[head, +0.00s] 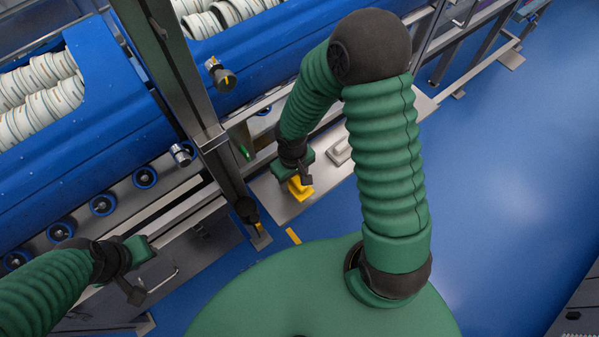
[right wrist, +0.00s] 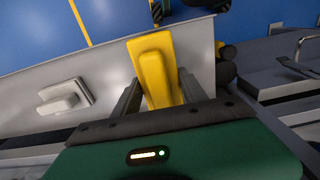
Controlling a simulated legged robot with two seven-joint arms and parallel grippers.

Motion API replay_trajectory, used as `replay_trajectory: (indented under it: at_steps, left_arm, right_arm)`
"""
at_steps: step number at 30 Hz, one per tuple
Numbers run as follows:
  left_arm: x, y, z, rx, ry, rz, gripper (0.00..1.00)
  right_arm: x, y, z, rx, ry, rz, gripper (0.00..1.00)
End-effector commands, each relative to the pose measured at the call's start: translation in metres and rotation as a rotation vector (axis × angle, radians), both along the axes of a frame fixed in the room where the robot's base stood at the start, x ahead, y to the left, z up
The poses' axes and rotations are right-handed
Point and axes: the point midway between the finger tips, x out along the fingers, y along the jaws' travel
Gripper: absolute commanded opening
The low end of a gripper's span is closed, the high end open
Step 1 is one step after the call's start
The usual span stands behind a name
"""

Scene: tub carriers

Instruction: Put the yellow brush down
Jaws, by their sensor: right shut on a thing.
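The yellow brush (head: 299,189) is in my right gripper (head: 303,177), over the pale grey shelf (head: 280,207) right of the metal post. In the right wrist view the yellow brush (right wrist: 154,65) stands between the two dark fingers of the right gripper (right wrist: 157,90), which is shut on it. The grey shelf (right wrist: 100,62) lies behind it; I cannot tell whether the brush touches it. My left gripper (head: 138,270) is at the lower left, near the metal rail and away from the brush. Its finger gap is not clear.
A white brush-shaped block (head: 339,151) lies on the shelf; it also shows in the right wrist view (right wrist: 63,97). An upright metal post (head: 190,100) stands left of my right gripper. Blue tubs (head: 105,75) with white rolls sit behind. Blue floor (head: 490,200) is open at right.

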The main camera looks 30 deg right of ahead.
Motion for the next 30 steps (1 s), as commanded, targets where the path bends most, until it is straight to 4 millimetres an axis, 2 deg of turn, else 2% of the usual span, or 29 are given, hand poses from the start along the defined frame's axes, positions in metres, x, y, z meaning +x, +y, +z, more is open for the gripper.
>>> replay_trajectory:
  at_steps: [1,4,11,13,14,16,17,21,30]
  left_arm:
    - [0.000,0.000,0.003,0.000,0.000,0.000,0.36]
    - [0.000,0.000,0.003,0.000,0.000,0.000,0.36]
    - [0.000,0.000,-0.008,0.000,0.000,0.001,0.36]
    - [0.000,0.000,-0.007,0.000,0.000,0.001,0.36]
    - [0.000,0.000,-0.007,0.000,0.000,0.001,0.36]
    - [0.000,0.000,-0.007,0.000,0.000,0.001,0.36]
    - [0.000,0.000,-0.007,0.000,0.000,0.001,0.36]
    - [0.000,0.000,-0.007,0.000,0.000,0.000,0.36]
    - [0.000,0.000,-0.006,0.000,0.000,0.000,0.36]
  right_arm:
    - [0.005,-0.008,0.000,0.000,0.001,-0.002,0.17]
    - [0.010,-0.017,-0.002,-0.001,0.000,0.002,0.17]
    - [0.010,-0.018,-0.037,-0.001,0.001,0.006,0.17]
    - [0.011,-0.019,-0.039,-0.001,0.000,0.006,0.18]
    - [0.011,-0.019,-0.038,-0.001,-0.001,0.005,0.12]
    - [0.011,-0.019,-0.038,-0.001,-0.001,0.004,0.12]
    - [0.011,-0.019,-0.038,-0.001,-0.001,0.004,0.51]
    - [0.011,-0.019,-0.038,0.000,-0.001,0.004,0.69]
    - [0.011,-0.018,-0.036,-0.001,-0.001,0.004,0.71]
